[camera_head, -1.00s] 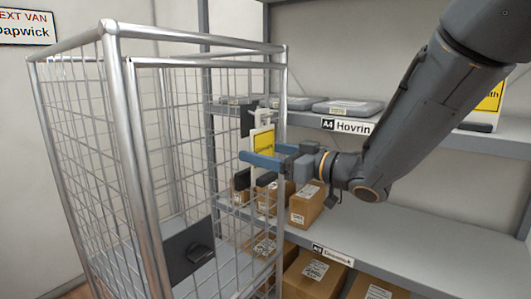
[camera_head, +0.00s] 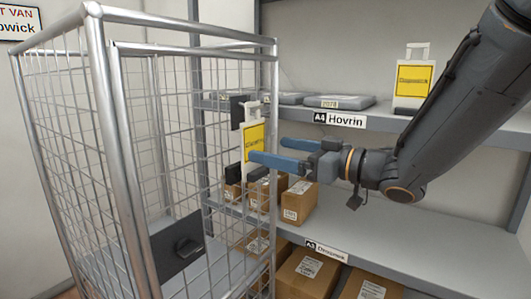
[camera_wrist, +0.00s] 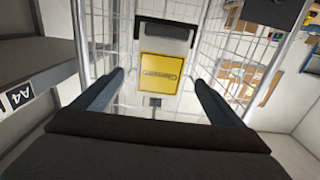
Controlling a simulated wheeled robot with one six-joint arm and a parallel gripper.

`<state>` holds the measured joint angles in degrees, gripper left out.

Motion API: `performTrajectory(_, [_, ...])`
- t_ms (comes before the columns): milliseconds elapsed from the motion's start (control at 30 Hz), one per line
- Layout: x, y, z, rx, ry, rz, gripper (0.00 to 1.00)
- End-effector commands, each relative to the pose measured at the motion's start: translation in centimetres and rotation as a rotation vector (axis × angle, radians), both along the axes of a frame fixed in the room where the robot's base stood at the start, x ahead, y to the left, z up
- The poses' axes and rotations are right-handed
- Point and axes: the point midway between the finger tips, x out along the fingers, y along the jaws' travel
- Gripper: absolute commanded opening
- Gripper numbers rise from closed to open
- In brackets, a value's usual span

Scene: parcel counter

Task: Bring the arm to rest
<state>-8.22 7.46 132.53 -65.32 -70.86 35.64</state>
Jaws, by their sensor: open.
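My gripper (camera_head: 282,152) is at the right side of the wire cage in the head view, its blue fingers apart and pointing left. In the wrist view my gripper (camera_wrist: 152,95) shows two spread fingers with nothing between them that they touch. Whether a fingertip touches the card cannot be told. My arm reaches in from the upper right.
Shelves (camera_head: 430,235) behind hold cardboard boxes (camera_head: 298,202), grey flat parcels (camera_head: 340,102) and another yellow card (camera_head: 413,80). The middle shelf's right part is clear.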

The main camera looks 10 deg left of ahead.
Motion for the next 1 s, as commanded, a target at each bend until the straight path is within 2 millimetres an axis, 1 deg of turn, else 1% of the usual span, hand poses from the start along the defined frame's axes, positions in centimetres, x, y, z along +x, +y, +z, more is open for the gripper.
performTrajectory(133, [-0.2, -0.9, -0.1, -0.004, 0.002, -0.009, 0.92])
performTrajectory(167, [0.2, -1.3, -0.4, -0.011, 0.004, -0.033, 0.92])
performTrajectory(267, [2.6, -3.4, -2.3, -0.066, 0.025, -0.163, 0.92])
performTrajectory(300, [3.8, -4.6, -3.4, -0.099, 0.042, -0.236, 0.92])
performTrajectory(367, [5.5, -7.2, -5.5, -0.160, 0.079, -0.359, 0.92])
performTrajectory(400, [6.5, -9.1, -7.1, -0.205, 0.113, -0.441, 0.92])
performTrajectory(433, [7.0, -10.7, -8.3, -0.238, 0.142, -0.502, 0.92])
performTrajectory(467, [7.3, -12.2, -9.6, -0.273, 0.173, -0.560, 0.92])
performTrajectory(500, [7.5, -14.3, -11.3, -0.322, 0.220, -0.631, 0.92])
performTrajectory(567, [7.2, -17.3, -14.0, -0.394, 0.299, -0.728, 0.92])
performTrajectory(600, [6.6, -19.3, -15.8, -0.442, 0.360, -0.785, 0.92])
performTrajectory(667, [5.1, -22.1, -18.5, -0.512, 0.461, -0.861, 0.92])
performTrajectory(700, [3.8, -23.7, -20.2, -0.559, 0.534, -0.903, 0.92])
performTrajectory(767, [1.3, -25.8, -22.7, -0.625, 0.650, -0.952, 0.92])
performTrajectory(800, [-0.6, -26.9, -24.1, -0.665, 0.730, -0.975, 0.92])
performTrajectory(867, [-3.5, -28.1, -26.1, -0.718, 0.851, -0.996, 0.92])
performTrajectory(900, [-5.4, -28.6, -27.1, -0.747, 0.927, -1.001, 0.92])
performTrajectory(1000, [-9.8, -29.1, -28.9, -0.800, 1.091, -0.991, 0.92])
